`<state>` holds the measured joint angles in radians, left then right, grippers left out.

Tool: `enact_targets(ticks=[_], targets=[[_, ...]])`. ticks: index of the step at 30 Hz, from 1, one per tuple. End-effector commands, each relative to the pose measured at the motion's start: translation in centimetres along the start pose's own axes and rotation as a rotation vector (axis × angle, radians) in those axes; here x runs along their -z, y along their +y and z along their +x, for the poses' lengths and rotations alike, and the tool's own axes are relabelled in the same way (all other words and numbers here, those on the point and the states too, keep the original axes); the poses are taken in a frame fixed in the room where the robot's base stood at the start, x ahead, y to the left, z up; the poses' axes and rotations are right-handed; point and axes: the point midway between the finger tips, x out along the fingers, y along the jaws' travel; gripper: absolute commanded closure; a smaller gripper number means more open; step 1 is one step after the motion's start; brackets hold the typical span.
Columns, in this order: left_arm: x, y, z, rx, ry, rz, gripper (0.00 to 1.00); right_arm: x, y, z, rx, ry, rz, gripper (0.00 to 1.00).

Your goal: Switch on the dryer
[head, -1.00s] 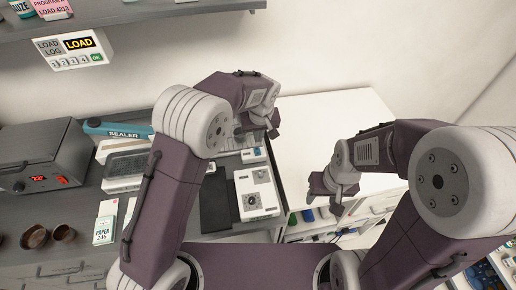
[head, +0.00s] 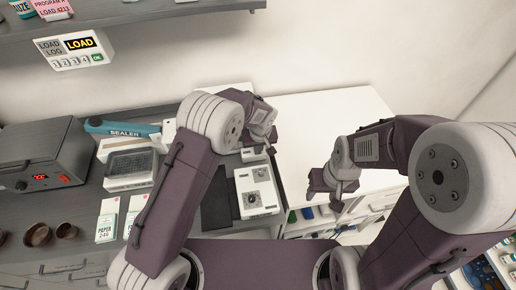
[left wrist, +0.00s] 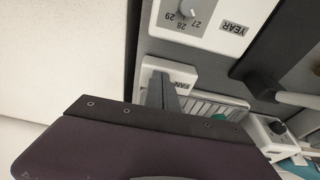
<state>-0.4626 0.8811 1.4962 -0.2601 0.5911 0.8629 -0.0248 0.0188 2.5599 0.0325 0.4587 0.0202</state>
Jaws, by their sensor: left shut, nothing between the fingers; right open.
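A small white unit marked "FAN" (left wrist: 185,75) with a slatted grille (left wrist: 215,106) shows in the left wrist view; I take it for the dryer. A green spot (left wrist: 220,121) is on or beside the grille, partly hidden by my gripper. In the head view a white unit (head: 254,154) at the same place is mostly covered by my left arm. My left gripper (left wrist: 165,92) is shut and empty, over the FAN unit; I cannot tell whether it touches. My right gripper (head: 331,190) is open and empty, over the bench's right side.
A white box with a "YEAR" dial (head: 257,190) stands just in front of the FAN unit. A grey machine with a red display (head: 40,160), a blue sealer (head: 118,129) and paper boxes (head: 107,220) are on the left. The white surface (head: 300,120) to the right is clear.

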Motion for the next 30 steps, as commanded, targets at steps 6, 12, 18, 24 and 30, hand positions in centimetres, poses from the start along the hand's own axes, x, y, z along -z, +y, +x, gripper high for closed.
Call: enact_targets(ticks=[6, 12, 18, 24, 30], targets=[[-0.2, 0.0, 0.2, 0.001, -0.001, 0.000, 1.00, 0.0, 0.0, 0.3, 0.000, 0.000, 0.000, 0.49], [0.4, 0.0, 0.1, 0.000, 0.000, 0.000, 1.00, 0.0, 0.0, 0.0, 0.000, 0.000, 0.000, 0.49], [1.3, 0.0, -0.2, 0.001, 0.000, 0.000, 1.00, 0.1, 0.0, -0.5, 0.000, 0.000, 0.000, 0.49], [1.4, 0.0, -0.1, 0.000, 0.000, 0.000, 1.00, 0.0, 0.0, -0.4, 0.000, 0.000, 0.000, 0.49], [1.7, -0.1, -0.7, 0.000, 0.000, 0.000, 1.00, 0.1, 0.0, -1.0, 0.000, 0.000, 0.000, 0.49]])
